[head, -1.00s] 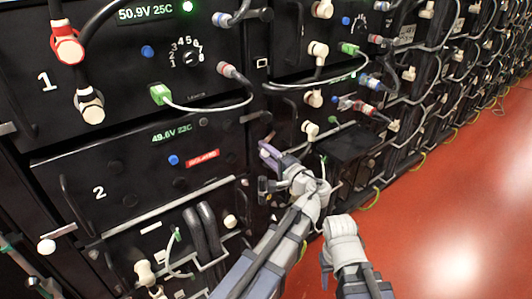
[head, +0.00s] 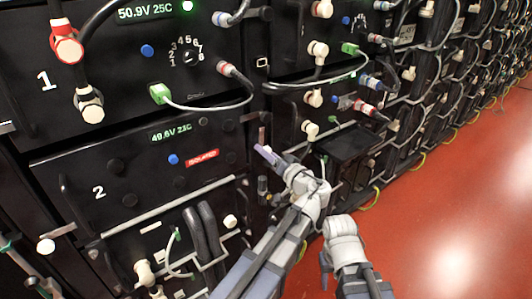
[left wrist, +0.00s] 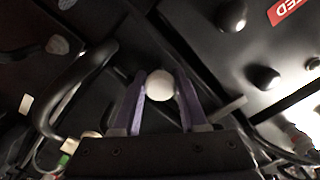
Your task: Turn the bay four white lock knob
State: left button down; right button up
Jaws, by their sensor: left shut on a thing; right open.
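A round white knob (left wrist: 160,84) shows in the left wrist view between the two purple fingers of my left gripper (left wrist: 160,92). The fingers are shut on it. In the head view my left gripper (head: 264,168) is at the dark panels just right of bay 2 (head: 98,192), and the gripped knob is hidden there. I see no number 4 label, so the pictures do not confirm which bay the knob belongs to. My right gripper (head: 325,268) is low, over the red floor side, and is open and empty.
Black handles, thick cables and a thin grey cable (head: 215,107) lie close around. The red floor (head: 460,210) is clear at right.

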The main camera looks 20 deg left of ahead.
pick_arm(q)
jog(key=shift+n, duration=0.6)
jog(key=shift+c, duration=2.2)
grip_release()
